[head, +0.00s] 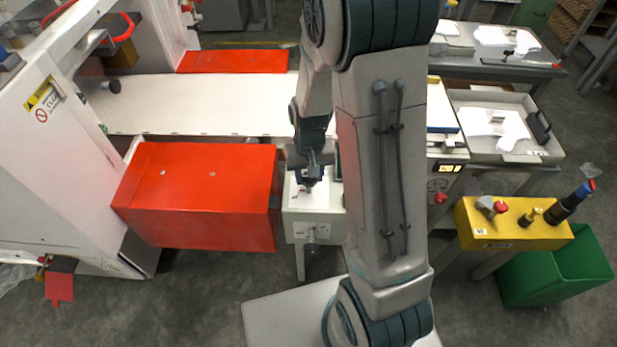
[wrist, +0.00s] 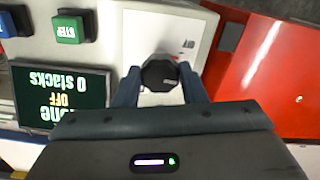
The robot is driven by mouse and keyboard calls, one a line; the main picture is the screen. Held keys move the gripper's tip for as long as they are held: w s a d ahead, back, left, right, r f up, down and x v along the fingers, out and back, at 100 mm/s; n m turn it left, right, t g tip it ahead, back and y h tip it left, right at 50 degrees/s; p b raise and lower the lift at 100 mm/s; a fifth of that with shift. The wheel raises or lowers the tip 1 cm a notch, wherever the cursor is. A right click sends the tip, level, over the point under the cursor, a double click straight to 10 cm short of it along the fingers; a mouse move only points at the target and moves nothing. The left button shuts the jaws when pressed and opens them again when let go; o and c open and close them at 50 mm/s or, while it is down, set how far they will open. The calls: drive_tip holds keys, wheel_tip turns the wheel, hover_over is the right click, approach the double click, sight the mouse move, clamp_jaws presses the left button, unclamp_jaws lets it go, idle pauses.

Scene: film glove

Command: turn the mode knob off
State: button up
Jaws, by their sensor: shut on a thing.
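The mode knob (wrist: 160,73) is a dark, many-sided knob on a pale panel (wrist: 150,35) in the wrist view. My gripper (wrist: 160,82) has one finger on each side of the knob and is shut on it. In the head view my gripper (head: 308,180) reaches down to the top of the pale control box (head: 318,228), and the knob is hidden there. A dark display (wrist: 60,97) left of the knob in the wrist view appears upside down and reads "OFF" and "0 stacks".
A red cover (head: 200,195) stands close left of the control box in the head view. A yellow box (head: 510,222) with knobs stands at the right.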

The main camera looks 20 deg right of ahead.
drive_tip(key=shift+n+b, duration=0.5)
drive_tip(key=shift+n, duration=1)
drive_tip(key=o, duration=1)
wheel_tip(320, 180, up, 14)
drive_tip(key=shift+f, duration=0.1)
drive_tip(key=s+r+t, duration=0.1)
drive_tip(key=s, duration=0.3)
drive_tip(key=s+r+m+t, duration=0.1)
drive_tip(key=s+r, duration=0.1)
drive_tip(key=s, duration=0.3)
drive_tip(key=s+r+m, duration=0.1)
drive_tip(key=s, duration=0.3)
drive_tip(key=shift+s+d+r+t, duration=0.1)
drive_tip(key=shift+s+r+t, duration=0.05)
drive_tip(key=shift+r+t, duration=0.25)
